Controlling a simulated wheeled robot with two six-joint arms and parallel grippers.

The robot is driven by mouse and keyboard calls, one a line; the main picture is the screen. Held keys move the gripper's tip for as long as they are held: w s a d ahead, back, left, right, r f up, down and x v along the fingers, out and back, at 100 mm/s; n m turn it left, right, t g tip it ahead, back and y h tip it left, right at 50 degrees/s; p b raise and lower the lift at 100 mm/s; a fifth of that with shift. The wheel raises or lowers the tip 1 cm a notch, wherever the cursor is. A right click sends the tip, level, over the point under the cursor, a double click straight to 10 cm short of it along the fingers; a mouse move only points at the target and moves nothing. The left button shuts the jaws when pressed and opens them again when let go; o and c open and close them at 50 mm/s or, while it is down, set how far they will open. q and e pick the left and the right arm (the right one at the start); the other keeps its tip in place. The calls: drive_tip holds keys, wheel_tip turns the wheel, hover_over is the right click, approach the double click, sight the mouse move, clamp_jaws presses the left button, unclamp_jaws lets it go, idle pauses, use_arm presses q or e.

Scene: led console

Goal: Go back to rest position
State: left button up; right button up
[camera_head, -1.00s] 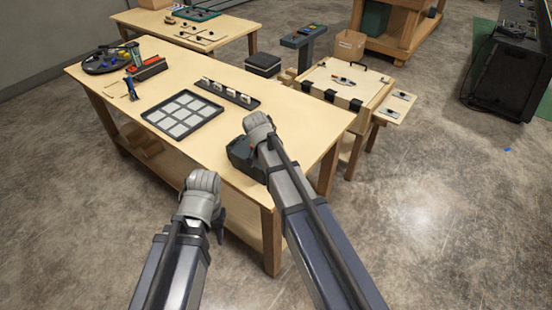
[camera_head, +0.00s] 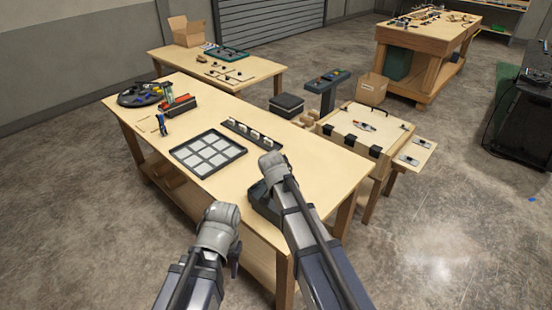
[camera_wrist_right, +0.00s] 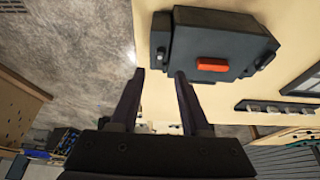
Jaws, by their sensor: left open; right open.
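My left gripper (camera_head: 236,258) shows as a small dark part below the grey wrist, off the front edge of the near table (camera_head: 225,185). It looks empty; its fingers are mostly hidden by my arm. My right gripper (camera_wrist_right: 160,74) is open in the right wrist view, with nothing between its two dark fingers. In the head view the dark box (camera_head: 259,203) sits at the table's front right, partly covered by my right arm.
A framed panel of pale squares (camera_head: 208,153), a dark strip with white blocks (camera_head: 252,134), a round dark tray (camera_head: 143,94) and a red-topped box (camera_head: 178,105) are on the table. A hinged wooden case (camera_head: 365,128) stands at right. Open floor lies at lower right.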

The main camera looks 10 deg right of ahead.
drive_tip(key=shift+s, duration=0.1)
drive_tip(key=s+a+f+n+g+y+b, duration=0.1)
drive_tip(key=s+a+n, duration=0.4)
drive_tip(key=s, duration=0.5)
drive_tip(key=s+a+f+n+g+y+b, duration=0.1)
drive_tip(key=s+a+f+n, duration=0.1)
drive_tip(key=s+a+n, duration=0.3)
drive_tip(key=s+n, duration=0.4)
drive_tip(key=s, duration=0.2)
drive_tip(key=shift+s+f+g, duration=0.15)
drive_tip(key=shift+f+g, duration=0.25)
